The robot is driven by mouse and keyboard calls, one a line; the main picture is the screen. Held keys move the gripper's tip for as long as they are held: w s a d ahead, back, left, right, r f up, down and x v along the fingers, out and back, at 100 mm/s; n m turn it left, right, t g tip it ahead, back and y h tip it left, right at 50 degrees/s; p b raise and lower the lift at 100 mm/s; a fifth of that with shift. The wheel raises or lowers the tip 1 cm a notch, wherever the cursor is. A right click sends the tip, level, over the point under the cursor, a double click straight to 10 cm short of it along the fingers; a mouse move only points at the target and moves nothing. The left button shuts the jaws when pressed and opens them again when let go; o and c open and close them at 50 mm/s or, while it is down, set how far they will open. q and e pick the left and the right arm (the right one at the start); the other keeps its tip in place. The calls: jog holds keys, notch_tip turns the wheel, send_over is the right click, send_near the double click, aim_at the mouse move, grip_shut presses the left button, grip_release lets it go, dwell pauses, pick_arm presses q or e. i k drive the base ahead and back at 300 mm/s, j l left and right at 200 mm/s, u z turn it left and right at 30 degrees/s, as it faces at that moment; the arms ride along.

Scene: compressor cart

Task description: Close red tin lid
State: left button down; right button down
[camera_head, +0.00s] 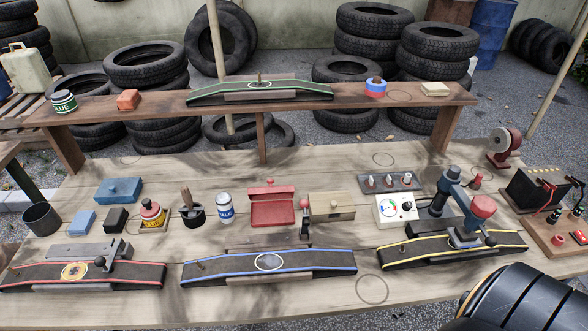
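The red tin (272,211) stands on the workbench near the middle, behind the blue-edged strip. Its lid (271,191) appears raised and tilted back at the rear of the box, with a small red knob above it. The inside of the tin is too small to make out. Neither my left nor my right gripper shows in the head view.
A beige box (332,207) stands close to the tin's right, with a red-and-black upright lever (305,216) between them. A blue-and-white can (225,207) stands to its left. The blue-edged strip (215,273) lies in front. A raised shelf (150,108) spans behind.

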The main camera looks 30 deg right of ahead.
aim_at(271, 192)
jog(key=l+z, duration=1)
